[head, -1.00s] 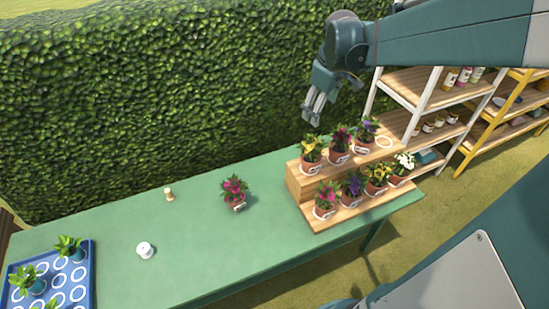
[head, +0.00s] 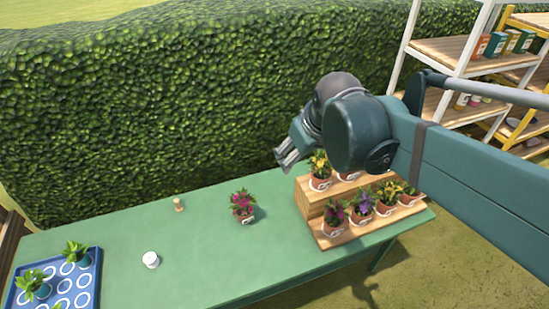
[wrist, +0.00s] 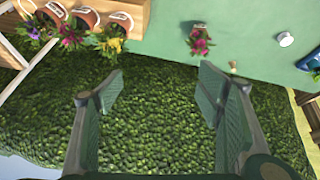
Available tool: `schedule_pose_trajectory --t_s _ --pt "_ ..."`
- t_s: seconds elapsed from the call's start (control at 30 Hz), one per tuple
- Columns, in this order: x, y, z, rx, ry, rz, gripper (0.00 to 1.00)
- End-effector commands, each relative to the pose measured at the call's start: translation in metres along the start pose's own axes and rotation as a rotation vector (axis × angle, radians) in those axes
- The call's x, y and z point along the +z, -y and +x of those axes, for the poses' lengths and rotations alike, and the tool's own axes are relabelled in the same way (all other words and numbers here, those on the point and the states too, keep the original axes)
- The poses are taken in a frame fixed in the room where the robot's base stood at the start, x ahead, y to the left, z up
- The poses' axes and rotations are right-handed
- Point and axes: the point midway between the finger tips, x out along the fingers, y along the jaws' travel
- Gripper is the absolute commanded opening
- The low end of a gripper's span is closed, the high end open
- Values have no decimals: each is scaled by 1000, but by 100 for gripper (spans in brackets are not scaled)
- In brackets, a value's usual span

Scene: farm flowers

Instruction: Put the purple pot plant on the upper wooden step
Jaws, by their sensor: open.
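A potted plant with magenta-purple flowers (head: 242,206) stands alone on the green table, left of the wooden steps; it also shows in the wrist view (wrist: 199,42). The upper wooden step (head: 309,204) holds a yellow-flowered pot (head: 319,170); the rest of it is largely hidden behind my arm. The lower step (head: 336,241) holds several pots, including a magenta one (head: 336,214) and a violet one (head: 362,202). My gripper (head: 284,158) is open and empty, above the table's back edge, between the lone plant and the steps; its spread fingers show in the wrist view (wrist: 160,82).
A blue tray (head: 95,279) with round slots and leafy plants is at the table's left end. A white spool-like item (head: 151,260) and a small wooden item (head: 179,204) stand nearby. A hedge (head: 150,110) runs behind. Shelves (head: 450,55) stand at right. The table's middle is mostly clear.

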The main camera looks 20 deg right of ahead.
Motion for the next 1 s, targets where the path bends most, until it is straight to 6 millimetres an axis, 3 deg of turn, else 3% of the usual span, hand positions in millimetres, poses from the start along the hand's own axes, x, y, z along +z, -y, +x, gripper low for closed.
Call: schedule_pose_trajectory --t_s 0.2,0.5,1.0 --pt "24 33 -10 -16 -53 64 66" --pt "53 66 -16 -44 -112 145 66" --pt "61 75 -17 -54 -129 173 66"
